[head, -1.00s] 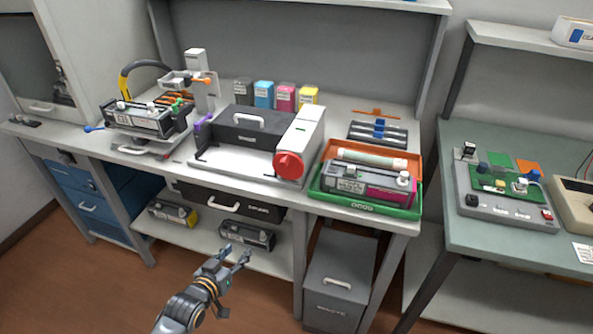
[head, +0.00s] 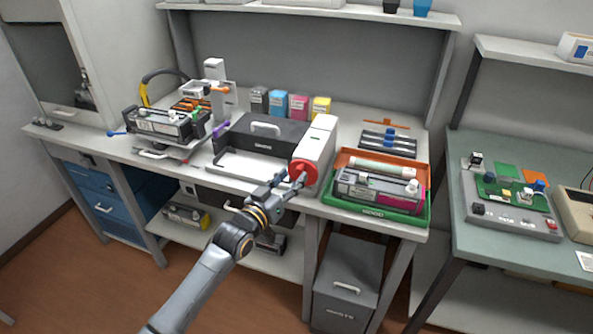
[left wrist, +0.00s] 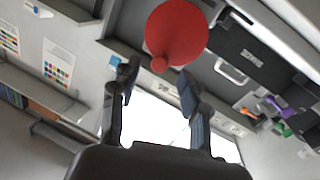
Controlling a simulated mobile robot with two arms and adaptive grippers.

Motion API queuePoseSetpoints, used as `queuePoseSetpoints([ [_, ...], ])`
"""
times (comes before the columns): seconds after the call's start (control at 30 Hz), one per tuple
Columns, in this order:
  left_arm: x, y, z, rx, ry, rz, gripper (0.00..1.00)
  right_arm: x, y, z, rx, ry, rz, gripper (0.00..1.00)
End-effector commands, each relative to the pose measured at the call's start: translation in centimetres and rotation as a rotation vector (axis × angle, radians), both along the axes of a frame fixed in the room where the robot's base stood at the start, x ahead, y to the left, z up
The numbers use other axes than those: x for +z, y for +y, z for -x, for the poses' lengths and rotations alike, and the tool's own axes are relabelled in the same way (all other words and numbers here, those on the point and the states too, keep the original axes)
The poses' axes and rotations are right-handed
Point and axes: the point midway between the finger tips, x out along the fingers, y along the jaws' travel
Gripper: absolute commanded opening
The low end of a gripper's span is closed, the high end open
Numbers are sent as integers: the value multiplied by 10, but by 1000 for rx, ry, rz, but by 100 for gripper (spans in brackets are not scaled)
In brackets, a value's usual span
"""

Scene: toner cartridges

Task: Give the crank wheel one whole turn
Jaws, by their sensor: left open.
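The red crank wheel (head: 304,170) is on the front of a white housing (head: 320,142) at the right end of the black and white machine on the bench. In the left wrist view the wheel (left wrist: 178,28) is a red disc with a small red knob (left wrist: 160,64) at its lower edge. My left gripper (head: 289,181) is open and empty, right at the wheel's front, and covers part of it in the head view. In the left wrist view its two fingers (left wrist: 158,76) stand either side of the knob's line; I cannot tell whether they touch it. My right gripper is not in view.
A green tray (head: 372,212) with a toner cartridge (head: 365,190) stands close right of the wheel. The machine's black cover (head: 240,140) and a cartridge stand (head: 170,150) are to the left. A grey waste bin (head: 345,285) stands below the bench.

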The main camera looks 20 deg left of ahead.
Motion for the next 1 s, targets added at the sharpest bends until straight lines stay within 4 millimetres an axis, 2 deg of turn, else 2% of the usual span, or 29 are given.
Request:
queuePoseSetpoints([
  [0.1, 1, -4, -18, 0, 0, 1, 45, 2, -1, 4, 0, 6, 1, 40],
  [0.2, 0, -7, -26, -1, 0, 0, 45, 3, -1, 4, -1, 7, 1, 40],
  [0.57, 0, -8, -31, -1, 0, 0, 45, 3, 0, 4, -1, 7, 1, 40],
  [0.67, 0, -8, -31, 0, 0, 0, 29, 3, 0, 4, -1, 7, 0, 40],
  [0.8, 0, -7, -31, 0, 0, 0, 0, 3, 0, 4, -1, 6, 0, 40],
  [1.0, 0, -8, -31, 0, 0, -3, 0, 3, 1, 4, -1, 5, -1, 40],
])
